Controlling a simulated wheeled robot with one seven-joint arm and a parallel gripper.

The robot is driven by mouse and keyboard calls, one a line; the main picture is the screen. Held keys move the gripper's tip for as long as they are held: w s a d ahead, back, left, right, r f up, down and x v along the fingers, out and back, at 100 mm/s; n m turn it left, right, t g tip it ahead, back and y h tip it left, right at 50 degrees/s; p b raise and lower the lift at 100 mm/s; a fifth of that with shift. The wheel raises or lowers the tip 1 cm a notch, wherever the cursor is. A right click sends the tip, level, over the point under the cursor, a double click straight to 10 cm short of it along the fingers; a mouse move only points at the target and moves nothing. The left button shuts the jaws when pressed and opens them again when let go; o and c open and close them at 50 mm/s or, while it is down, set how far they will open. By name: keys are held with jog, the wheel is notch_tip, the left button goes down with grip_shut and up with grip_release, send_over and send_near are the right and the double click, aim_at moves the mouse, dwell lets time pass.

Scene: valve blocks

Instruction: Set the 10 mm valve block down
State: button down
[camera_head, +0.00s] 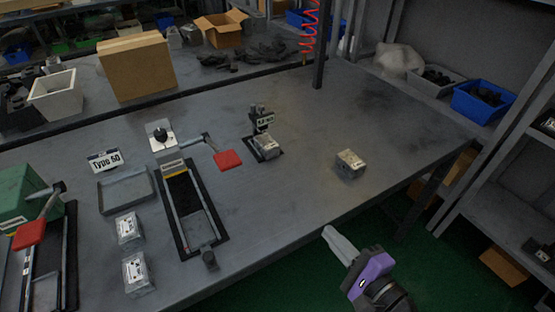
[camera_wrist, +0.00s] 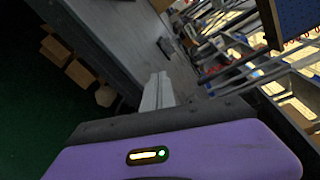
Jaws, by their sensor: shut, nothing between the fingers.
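A metallic valve block (camera_head: 350,163) sits alone on the right part of the grey table. Another block (camera_head: 267,145) sits on a small dark stand with a label (camera_head: 264,121) too small to read surely. Two more blocks, an upper one (camera_head: 127,228) and a lower one (camera_head: 137,273), lie at the table's left front. I cannot tell which is the 10 mm one. My purple gripper (camera_head: 329,233) is shut and empty at the table's front edge, below and apart from the lone block. In the wrist view its fingers (camera_wrist: 161,78) are together.
A black fixture (camera_head: 184,205) with a red-handled lever (camera_head: 228,160) stands left of centre. A grey tray (camera_head: 126,194) lies by a "Type 50" sign (camera_head: 105,161). A green machine (camera_head: 25,200) is far left. The table (camera_head: 310,190) is clear around the lone block.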

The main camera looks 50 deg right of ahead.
aim_at(272, 149)
jog(key=w+d+m, duration=0.1)
jog(key=m, duration=0.2)
jog(key=w+d+f+m+t+b, duration=0.1)
jog(key=m, duration=0.3)
jog(key=w+d+m+b, duration=0.1)
jog(key=m, duration=0.2)
jog(key=shift+w+d+f+t, duration=0.3)
jog(key=shift+w+d, duration=0.1)
jog(key=m, duration=0.2)
jog(key=shift+w+d+r+m+b, duration=0.25)
jog(key=shift+w+d+m+b, duration=0.1)
jog(key=shift+m, duration=0.05)
jog(key=shift+w+d+r, duration=0.1)
jog(key=shift+w, duration=0.1)
jog(key=shift+w+d+r+p, duration=0.1)
jog(key=shift+w+p, duration=0.2)
jog(key=shift+p, duration=0.05)
jog(key=p+x, duration=0.1)
jog(key=x, duration=0.6)
jog(key=p+x, duration=0.2)
jog(key=x, duration=0.6)
jog(key=p+x, duration=0.1)
jog(key=x, duration=0.6)
jog(key=shift+w+r, duration=0.15)
jog(key=shift+w, duration=0.1)
jog(key=shift+w+d, duration=0.1)
jog(key=shift+w, duration=0.15)
jog(key=shift+w, duration=0.1)
jog(key=shift+x, duration=1.35)
jog(key=shift+r, duration=0.15)
